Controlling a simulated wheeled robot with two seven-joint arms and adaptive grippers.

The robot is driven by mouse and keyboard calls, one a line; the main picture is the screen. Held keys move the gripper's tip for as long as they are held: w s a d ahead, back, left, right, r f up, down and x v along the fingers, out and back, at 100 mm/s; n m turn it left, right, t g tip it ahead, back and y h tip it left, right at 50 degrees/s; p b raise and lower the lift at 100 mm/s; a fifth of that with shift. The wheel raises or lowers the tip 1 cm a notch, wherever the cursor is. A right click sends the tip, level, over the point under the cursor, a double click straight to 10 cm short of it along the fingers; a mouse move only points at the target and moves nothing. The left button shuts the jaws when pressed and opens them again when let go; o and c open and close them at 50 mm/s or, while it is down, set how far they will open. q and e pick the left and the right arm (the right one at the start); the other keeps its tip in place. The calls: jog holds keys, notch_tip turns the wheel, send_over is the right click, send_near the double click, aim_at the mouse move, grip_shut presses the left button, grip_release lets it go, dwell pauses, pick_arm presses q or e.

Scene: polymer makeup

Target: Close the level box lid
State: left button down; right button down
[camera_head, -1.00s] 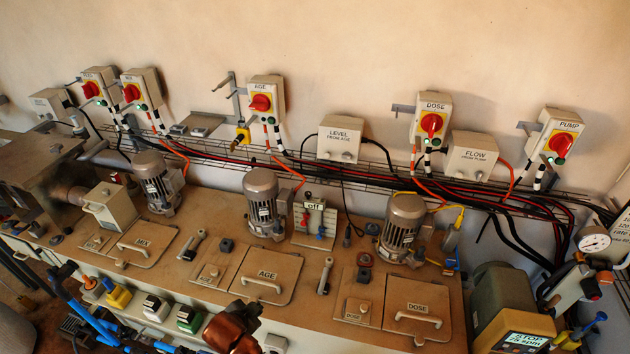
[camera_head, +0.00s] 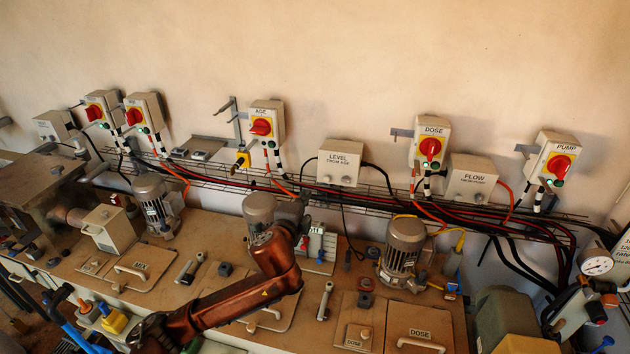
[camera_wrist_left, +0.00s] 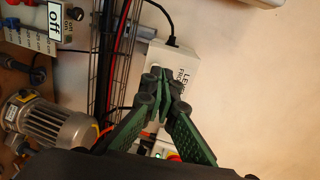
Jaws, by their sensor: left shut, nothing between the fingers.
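The white level box (camera_head: 339,163) is on the wall at middle height, with its labelled face showing. I cannot tell from its size here whether the lid stands ajar. It also shows in the left wrist view (camera_wrist_left: 184,66), partly behind the fingers. My left gripper (camera_wrist_left: 160,84) has its green fingers brought together at the dark tips, with nothing between them. My right gripper is out of view.
A wire cable tray (camera_head: 380,193) with black and red cables runs below the box. A motor (camera_head: 405,247) and a small unit with a blue knob (camera_head: 319,243) stand on the bench below. The flow box (camera_head: 470,180) is to the right. The wall above is clear.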

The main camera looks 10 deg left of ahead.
aim_at(318, 176)
pick_arm(q)
jog(key=w+f, duration=0.1)
jog(key=w, duration=0.7)
jog(key=w+f, duration=0.1)
jog(key=w, duration=0.3)
jog(key=shift+w+f, duration=0.3)
